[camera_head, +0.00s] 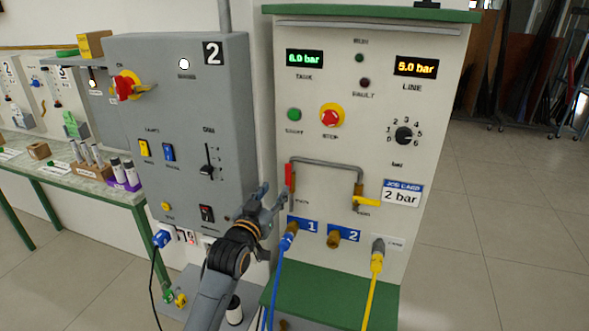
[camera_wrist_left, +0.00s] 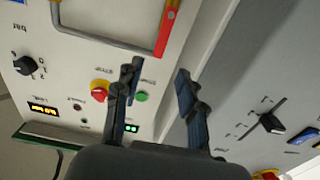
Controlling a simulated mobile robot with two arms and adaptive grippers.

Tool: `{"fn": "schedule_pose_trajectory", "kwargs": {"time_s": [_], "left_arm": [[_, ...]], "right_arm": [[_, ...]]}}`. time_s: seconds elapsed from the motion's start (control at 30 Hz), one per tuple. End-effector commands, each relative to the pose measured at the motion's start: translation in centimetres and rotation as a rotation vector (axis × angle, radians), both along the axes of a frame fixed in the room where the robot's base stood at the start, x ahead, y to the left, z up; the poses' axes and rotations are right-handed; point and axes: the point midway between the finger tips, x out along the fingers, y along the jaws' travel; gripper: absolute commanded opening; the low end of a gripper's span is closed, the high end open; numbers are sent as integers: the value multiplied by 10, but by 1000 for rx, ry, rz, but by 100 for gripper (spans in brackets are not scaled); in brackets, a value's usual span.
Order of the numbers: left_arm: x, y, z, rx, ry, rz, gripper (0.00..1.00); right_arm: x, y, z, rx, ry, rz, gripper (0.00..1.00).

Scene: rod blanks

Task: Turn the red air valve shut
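The red air valve handle (camera_head: 289,177) points upright at the left end of the grey pipe (camera_head: 327,164) on the white panel. It also shows in the left wrist view at the top (camera_wrist_left: 167,27). My left gripper (camera_head: 275,194) is just left of and slightly below the handle in the head view. In the left wrist view its two fingers (camera_wrist_left: 157,72) stand apart with nothing between them, and the red handle is beyond the tips. I see no contact with the handle. My right gripper is not in view.
A yellow valve handle (camera_head: 366,202) lies sideways at the pipe's right end. Below are a blue hose plug (camera_head: 289,236) and a yellow hose plug (camera_head: 377,257). The red stop button (camera_head: 330,117) is above the pipe. A grey switch box (camera_head: 190,110) stands close on the left.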

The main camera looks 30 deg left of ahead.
Motion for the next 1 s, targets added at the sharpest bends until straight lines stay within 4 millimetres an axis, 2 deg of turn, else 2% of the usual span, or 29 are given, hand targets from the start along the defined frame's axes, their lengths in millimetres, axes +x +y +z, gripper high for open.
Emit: {"fn": "schedule_pose_trajectory", "kwargs": {"time_s": [0.3, 0.5, 0.7, 1.0], "left_arm": [[62, 15, 4, 1, 0, 0, 40], [92, 22, 2, 1, 1, 0, 40], [108, 26, 1, 2, 1, 0, 40], [112, 27, 0, 2, 0, 0, 40]], "right_arm": [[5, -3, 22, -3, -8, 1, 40], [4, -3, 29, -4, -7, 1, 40], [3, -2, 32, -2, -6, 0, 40], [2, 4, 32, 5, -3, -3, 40]]}}
